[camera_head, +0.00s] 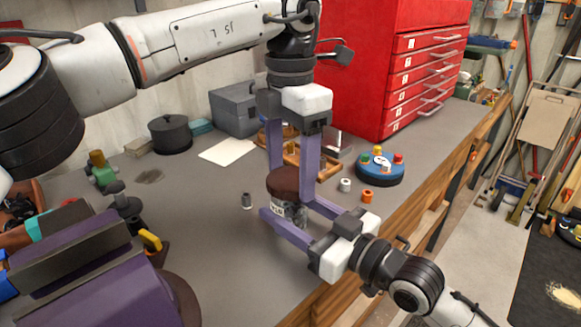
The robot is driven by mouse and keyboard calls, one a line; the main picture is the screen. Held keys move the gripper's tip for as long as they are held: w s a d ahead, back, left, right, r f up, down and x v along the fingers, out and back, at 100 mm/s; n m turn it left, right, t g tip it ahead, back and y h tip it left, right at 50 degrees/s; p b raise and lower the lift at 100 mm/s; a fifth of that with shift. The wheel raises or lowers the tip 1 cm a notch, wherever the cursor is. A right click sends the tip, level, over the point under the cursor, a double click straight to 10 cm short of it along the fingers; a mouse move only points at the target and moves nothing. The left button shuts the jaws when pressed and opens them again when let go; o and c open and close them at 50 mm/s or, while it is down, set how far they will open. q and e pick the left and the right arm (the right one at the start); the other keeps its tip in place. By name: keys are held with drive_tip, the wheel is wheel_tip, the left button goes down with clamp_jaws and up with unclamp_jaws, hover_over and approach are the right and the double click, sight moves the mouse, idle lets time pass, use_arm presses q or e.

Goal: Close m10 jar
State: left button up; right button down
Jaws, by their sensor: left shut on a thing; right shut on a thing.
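The jar stands on the grey workbench, with a dark brown round lid (284,182) on top and a clear glass body (288,211) with a pale label below. My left gripper (291,180) points down from above, its two purple fingers shut on the sides of the lid. My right gripper (281,203) reaches in from the lower right, its fingers shut around the jar body. The fingers hide parts of the jar. I cannot tell how tightly the lid sits, nor clearly read the label.
A red drawer cabinet (360,60) stands behind. A blue round holder (378,172) with coloured pieces is to the right, near small grey and orange pieces. A wooden tray (318,168) sits behind the jar. The bench left of the jar is mostly clear.

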use_arm(q)
drive_tip(key=m, duration=0.4)
drive_tip(key=shift+m, duration=0.3)
drive_tip(key=m, duration=0.3)
drive_tip(key=o, duration=1.2)
drive_tip(key=shift+r, duration=2.25)
drive_tip(key=shift+c, duration=0.5)
